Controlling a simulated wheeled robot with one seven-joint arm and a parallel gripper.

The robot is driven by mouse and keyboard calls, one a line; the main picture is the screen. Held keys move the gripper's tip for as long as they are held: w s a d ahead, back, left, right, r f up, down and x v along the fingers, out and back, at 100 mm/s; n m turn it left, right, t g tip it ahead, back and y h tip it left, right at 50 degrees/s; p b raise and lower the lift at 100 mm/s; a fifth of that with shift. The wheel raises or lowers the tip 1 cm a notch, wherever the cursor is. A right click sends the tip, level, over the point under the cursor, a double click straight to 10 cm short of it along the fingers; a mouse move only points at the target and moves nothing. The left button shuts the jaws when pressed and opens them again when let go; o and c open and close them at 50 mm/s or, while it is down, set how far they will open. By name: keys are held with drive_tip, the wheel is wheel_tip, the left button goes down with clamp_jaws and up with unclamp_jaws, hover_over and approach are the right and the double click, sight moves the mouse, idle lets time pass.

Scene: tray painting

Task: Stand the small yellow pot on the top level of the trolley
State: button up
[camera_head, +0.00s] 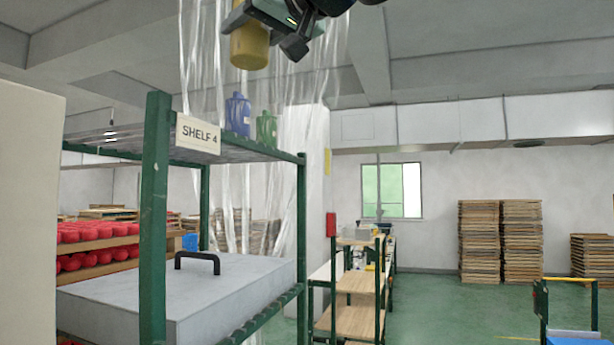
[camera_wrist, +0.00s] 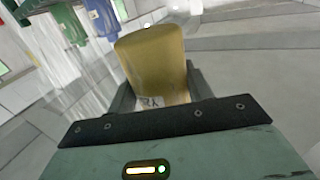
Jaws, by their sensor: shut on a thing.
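My gripper (camera_head: 248,18) is high at the top of the head view and shut on the small yellow pot (camera_head: 250,48). The pot also shows between the fingers in the wrist view (camera_wrist: 152,62), with a small label low on its side. It hangs clear of any surface, above and in front of the shelf. A green-posted frame with a yellow handle bar (camera_head: 570,280) is cut off at the right edge, with blue below; it looks like a trolley. Its top level is not clearly visible.
Green-framed Shelf 4 (camera_head: 155,200) stands close at left, with a blue bottle (camera_head: 237,115) and a green bottle (camera_head: 266,128) on top and a grey lidded box (camera_head: 235,285) below. A wooden-shelved rack (camera_head: 357,322) stands mid-room. Green floor (camera_head: 450,310) is open at right.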

drive_tip(key=w+d+f+m+t+h, duration=0.2)
drive_tip(key=d+f, duration=1.1)
drive_tip(key=f, duration=1)
drive_tip(key=w+d+f+m+t+h, duration=0.1)
drive_tip(key=w+d+f+m+h, duration=0.3)
drive_tip(key=d+f, duration=1)
drive_tip(key=w+d+f+m+t+h, duration=0.2)
drive_tip(key=w+d+f+h, duration=0.4)
drive_tip(key=f, duration=2.7)
drive_tip(key=d+m+h, duration=0.1)
drive_tip(key=d, duration=0.7)
drive_tip(key=shift+w+d+m+t, duration=0.15)
drive_tip(key=shift+w+m+t, duration=0.15)
drive_tip(key=shift+w, duration=0.1)
drive_tip(key=shift+w+a+r, duration=0.15)
drive_tip(key=shift+a+r, duration=0.05)
drive_tip(key=shift+r, duration=0.2)
